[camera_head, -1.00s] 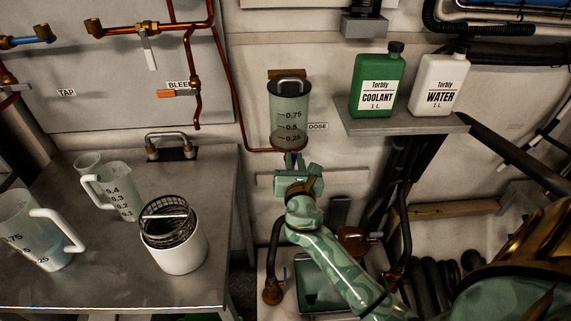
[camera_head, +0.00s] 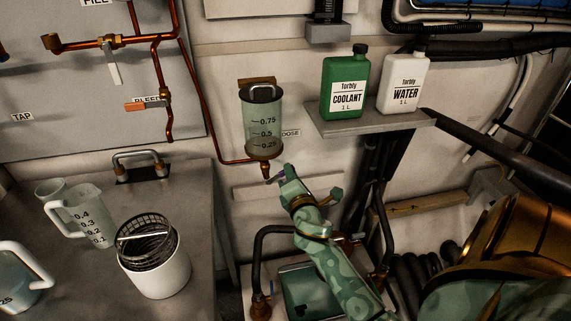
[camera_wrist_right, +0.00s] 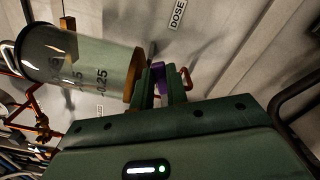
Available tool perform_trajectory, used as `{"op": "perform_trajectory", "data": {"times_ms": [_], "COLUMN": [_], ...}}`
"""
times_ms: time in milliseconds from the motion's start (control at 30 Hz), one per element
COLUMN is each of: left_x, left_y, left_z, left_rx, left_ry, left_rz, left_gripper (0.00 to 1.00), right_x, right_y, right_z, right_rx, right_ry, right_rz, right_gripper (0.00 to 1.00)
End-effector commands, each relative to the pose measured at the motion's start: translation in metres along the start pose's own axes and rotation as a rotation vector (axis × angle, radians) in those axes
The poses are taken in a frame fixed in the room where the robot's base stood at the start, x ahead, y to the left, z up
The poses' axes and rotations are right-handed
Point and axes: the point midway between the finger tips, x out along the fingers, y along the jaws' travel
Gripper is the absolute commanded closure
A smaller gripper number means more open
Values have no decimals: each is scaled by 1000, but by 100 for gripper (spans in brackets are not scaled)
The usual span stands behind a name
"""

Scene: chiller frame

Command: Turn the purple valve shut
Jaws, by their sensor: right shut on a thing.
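The purple valve (camera_head: 281,173) is a small handle at the brass outlet (camera_head: 266,170) under a clear graduated cylinder (camera_head: 264,118) marked DOSE. My right gripper (camera_head: 279,175) reaches up to it from below and is shut on it. In the right wrist view the purple valve (camera_wrist_right: 157,77) sits between my right gripper's two fingers (camera_wrist_right: 161,88), close to the cylinder's brass end (camera_wrist_right: 131,76). The fingers hide part of the handle, so its exact angle is hard to tell. My left gripper does not show.
A shelf (camera_head: 372,124) with a green coolant bottle (camera_head: 345,88) and a white water bottle (camera_head: 404,84) is at right. A bench (camera_head: 196,205) at left holds jugs (camera_head: 88,215) and a white pot with a mesh basket (camera_head: 157,272). Black hoses (camera_head: 375,190) run close right of my arm.

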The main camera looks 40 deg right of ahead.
Motion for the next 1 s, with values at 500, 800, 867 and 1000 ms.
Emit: {"op": "perform_trajectory", "data": {"times_ms": [500,800,867,1000], "left_x": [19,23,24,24], "left_y": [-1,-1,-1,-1], "left_z": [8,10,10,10], "left_rx": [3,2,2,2], "left_ry": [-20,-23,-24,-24], "left_rz": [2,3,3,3], "left_gripper": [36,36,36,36], "right_x": [0,0,0,0], "right_y": [-31,-38,-39,-40], "right_z": [-7,-11,-12,-13], "right_rx": [436,570,585,605], "right_ry": [-1,-1,-1,-1], "right_rz": [-4,-3,-4,-6], "right_gripper": [100,100,100,100]}}
